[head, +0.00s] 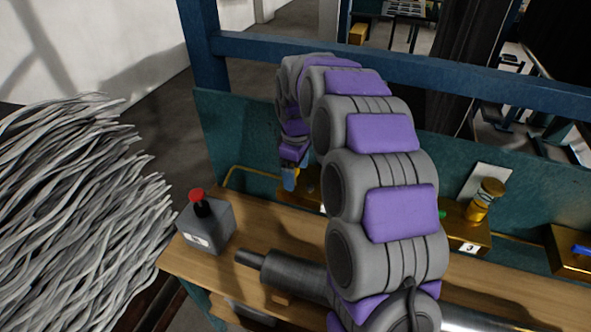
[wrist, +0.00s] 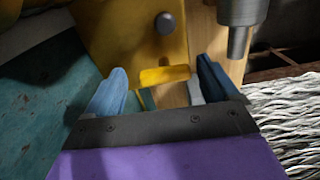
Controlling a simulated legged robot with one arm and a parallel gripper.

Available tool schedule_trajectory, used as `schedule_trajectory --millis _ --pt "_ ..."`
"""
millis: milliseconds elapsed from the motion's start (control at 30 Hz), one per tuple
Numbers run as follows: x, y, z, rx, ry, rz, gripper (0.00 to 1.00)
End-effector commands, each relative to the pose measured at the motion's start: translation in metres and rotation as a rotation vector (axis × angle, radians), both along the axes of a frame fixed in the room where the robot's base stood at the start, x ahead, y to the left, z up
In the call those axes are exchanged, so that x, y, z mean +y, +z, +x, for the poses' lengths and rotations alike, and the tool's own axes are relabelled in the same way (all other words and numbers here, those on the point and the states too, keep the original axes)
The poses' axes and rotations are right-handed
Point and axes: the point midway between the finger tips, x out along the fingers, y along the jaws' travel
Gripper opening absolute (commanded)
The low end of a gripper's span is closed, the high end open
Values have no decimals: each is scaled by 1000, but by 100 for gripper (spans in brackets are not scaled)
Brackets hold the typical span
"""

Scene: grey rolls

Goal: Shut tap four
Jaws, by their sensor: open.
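My gripper (head: 290,180) points down at the back left of the bench, beside a brass block (head: 312,188) that my arm partly hides. In the wrist view its two blue fingers (wrist: 160,92) are open. A flat yellow piece (wrist: 165,75), possibly a tap handle, shows between the fingertips; I cannot tell whether they touch it. Behind it is a large brass block (wrist: 120,35) with a round grey stud (wrist: 166,22). I see no number four; any label on this block is hidden.
A brass block marked 3 (head: 468,248) stands right of my arm, with a blue-handled block (head: 570,262) farther right. Grey strands (head: 80,215) fill the left.

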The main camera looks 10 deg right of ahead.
Motion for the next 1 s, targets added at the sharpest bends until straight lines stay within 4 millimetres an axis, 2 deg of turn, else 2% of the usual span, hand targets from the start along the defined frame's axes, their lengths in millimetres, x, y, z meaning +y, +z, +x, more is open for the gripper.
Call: schedule_trajectory --millis 67,633,1000 --pt "1 0 0 1 1 -1 85" --pt "1 0 -1 1 1 0 31" --pt "-1 1 -1 2 -38 -2 31"
